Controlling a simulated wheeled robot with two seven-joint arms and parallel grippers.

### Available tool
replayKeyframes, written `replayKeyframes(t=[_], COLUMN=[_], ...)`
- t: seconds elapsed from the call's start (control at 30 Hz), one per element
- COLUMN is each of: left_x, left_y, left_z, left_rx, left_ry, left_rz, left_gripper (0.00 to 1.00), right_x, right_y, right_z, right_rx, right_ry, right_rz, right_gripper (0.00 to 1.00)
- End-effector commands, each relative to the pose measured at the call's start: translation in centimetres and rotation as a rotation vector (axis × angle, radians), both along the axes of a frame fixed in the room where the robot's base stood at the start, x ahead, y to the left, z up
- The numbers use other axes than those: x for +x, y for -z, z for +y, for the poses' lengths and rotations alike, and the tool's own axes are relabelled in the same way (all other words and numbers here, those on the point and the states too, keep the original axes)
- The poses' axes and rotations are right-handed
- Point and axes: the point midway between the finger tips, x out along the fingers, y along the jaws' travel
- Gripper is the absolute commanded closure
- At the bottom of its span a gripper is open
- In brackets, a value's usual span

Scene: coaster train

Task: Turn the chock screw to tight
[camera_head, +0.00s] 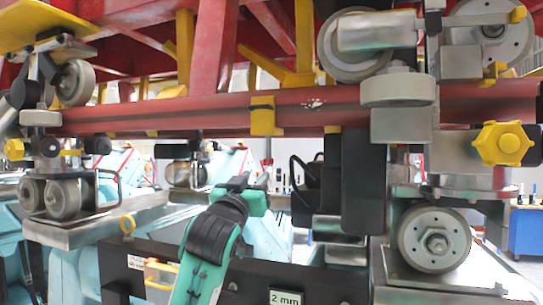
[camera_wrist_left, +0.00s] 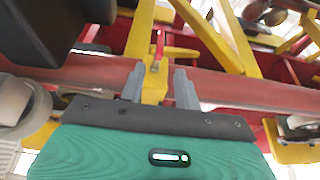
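A yellow lobed knob (camera_head: 502,144) sits at the right in the head view, on the wheel assembly at the end of the red rail. A smaller yellow knob (camera_head: 14,149) is at the far left. I cannot tell for sure which one is the chock screw, or how tight either is. My left gripper (camera_head: 250,182) is below the red rail near the middle, well to the left of the large knob. In the left wrist view its two grey fingers (camera_wrist_left: 159,88) stand apart with nothing between them. My right gripper is not in view.
The red rail (camera_head: 200,115) with a yellow clamp (camera_head: 263,116) crosses above my left gripper; the clamp also shows beyond the fingers in the wrist view (camera_wrist_left: 155,88). Steel wheels (camera_head: 435,240) and a black block (camera_head: 364,180) stand to the right. A black beam (camera_head: 240,270) marked "2 mm" runs below.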

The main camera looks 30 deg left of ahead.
Motion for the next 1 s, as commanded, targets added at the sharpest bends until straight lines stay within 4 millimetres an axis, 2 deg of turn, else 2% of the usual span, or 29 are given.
replayKeyframes(t=[0.03,0.1,0.5,0.7,1.0], left_x=[0.9,2.2,8.6,10.2,10.7], left_y=[-0.8,-1.4,-4.1,-4.5,-4.5], left_z=[0.2,0.5,2.2,2.6,2.7], left_rx=[-0.001,-0.002,-0.001,-0.001,0.0], left_ry=[0.0,0.0,0.0,0.0,0.001], left_rz=[0.005,0.006,0.005,0.004,0.003], left_gripper=[0.67,0.67,0.67,0.67,0.67], right_x=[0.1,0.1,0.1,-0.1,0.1], right_y=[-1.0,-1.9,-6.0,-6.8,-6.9], right_z=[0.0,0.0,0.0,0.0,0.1], right_rx=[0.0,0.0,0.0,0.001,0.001], right_ry=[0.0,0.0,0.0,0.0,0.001], right_rz=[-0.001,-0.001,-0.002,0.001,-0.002], right_gripper=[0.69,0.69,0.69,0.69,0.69])
